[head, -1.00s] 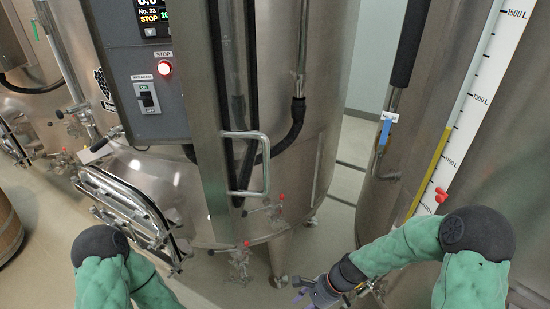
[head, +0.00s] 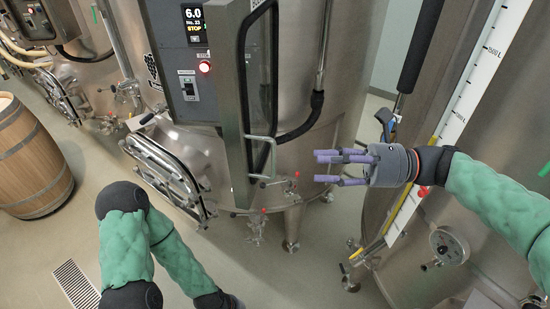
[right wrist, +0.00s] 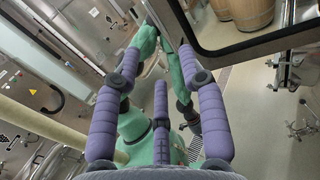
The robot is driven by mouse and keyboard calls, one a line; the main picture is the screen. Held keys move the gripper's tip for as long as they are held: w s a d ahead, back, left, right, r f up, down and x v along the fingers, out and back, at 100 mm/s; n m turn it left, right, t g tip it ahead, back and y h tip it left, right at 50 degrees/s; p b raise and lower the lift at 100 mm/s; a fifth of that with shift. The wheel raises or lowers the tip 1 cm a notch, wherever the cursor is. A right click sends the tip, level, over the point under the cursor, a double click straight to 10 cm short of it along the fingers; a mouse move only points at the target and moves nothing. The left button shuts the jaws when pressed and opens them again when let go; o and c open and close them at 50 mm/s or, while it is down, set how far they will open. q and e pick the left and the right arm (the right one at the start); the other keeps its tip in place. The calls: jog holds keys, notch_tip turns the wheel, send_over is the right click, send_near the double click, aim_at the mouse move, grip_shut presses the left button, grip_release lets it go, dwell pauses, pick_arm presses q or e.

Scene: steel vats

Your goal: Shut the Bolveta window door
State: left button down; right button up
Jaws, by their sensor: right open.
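The Bolveta window door (head: 228,95) stands open, swung out from the steel vat and seen nearly edge-on. It has a steel frame, a dark inner edge and a bent handle (head: 262,139). In the right wrist view its framed glass (right wrist: 240,50) fills the upper right. My right gripper (head: 318,168) is open and empty, with purple fingers pointing left, to the right of the handle and apart from it. The same gripper (right wrist: 160,65) shows with spread fingers in the right wrist view.
The vat (head: 305,110) stands behind the door, with a control box (head: 190,60) beside it and an oval hatch (head: 165,170) low at the left. A second vat with a scale (head: 480,75) is close to my right arm. A wooden barrel (head: 30,160) stands far left.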

aim_at(274, 163)
jog(key=a+p, duration=0.1)
jog(key=a, duration=0.9)
jog(key=shift+w+a+f+p, duration=0.1)
jog(key=shift+w+a+p, duration=0.1)
jog(key=shift+p, duration=0.15)
grip_shut()
